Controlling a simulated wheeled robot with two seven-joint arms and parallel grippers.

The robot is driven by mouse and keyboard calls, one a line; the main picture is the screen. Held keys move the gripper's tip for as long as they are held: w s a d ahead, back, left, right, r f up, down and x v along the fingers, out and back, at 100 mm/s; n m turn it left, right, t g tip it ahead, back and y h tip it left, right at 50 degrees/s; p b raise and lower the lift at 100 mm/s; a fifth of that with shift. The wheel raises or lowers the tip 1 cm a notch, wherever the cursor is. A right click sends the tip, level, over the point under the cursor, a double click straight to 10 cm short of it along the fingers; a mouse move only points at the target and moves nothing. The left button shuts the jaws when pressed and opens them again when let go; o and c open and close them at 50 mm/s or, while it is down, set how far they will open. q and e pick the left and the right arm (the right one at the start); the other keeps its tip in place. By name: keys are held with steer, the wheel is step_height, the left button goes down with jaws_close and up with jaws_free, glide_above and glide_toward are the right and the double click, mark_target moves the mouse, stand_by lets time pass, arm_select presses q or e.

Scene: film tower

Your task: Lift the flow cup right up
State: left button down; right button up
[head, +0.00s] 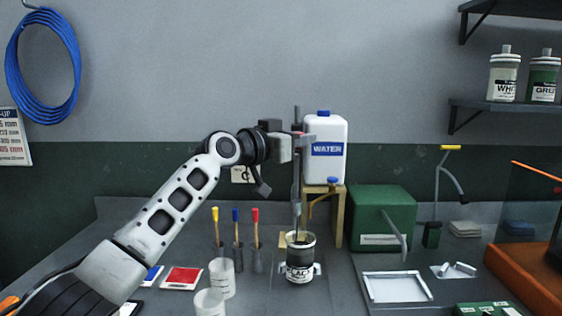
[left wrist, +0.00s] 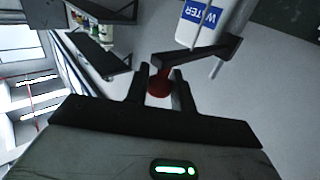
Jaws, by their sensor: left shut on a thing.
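My left gripper (head: 297,141) is shut on the red knob (left wrist: 159,84), seen between the two fingers in the left wrist view. The knob appears to top the handle of the flow cup (head: 297,200), a thin grey upright shape. The handle runs down from my fingers to the open can (head: 300,272), which has a dark label with white letters. The lower end meets the can's mouth; whether the cup's bowl is inside the liquid is hidden. My right gripper is out of view.
A white water jug (head: 326,160) stands on a wooden stand (head: 340,215) just right of the gripper. Brushes with yellow, blue and red tips (head: 236,235) and clear beakers (head: 222,278) stand to the left. A green box (head: 384,217) and a white frame (head: 397,287) are at right.

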arm_select(q)
step_height(320, 180, up, 4)
steer(key=shift+r+p, duration=0.1)
steer(key=shift+p, duration=0.7)
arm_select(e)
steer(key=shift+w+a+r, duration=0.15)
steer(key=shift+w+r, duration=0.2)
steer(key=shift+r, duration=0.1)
arm_select(q)
steer(key=c, duration=1.2)
jaws_free()
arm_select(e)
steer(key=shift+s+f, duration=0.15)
arm_select(q)
steer(key=shift+f, duration=0.2)
steer(key=shift+a, duration=0.1)
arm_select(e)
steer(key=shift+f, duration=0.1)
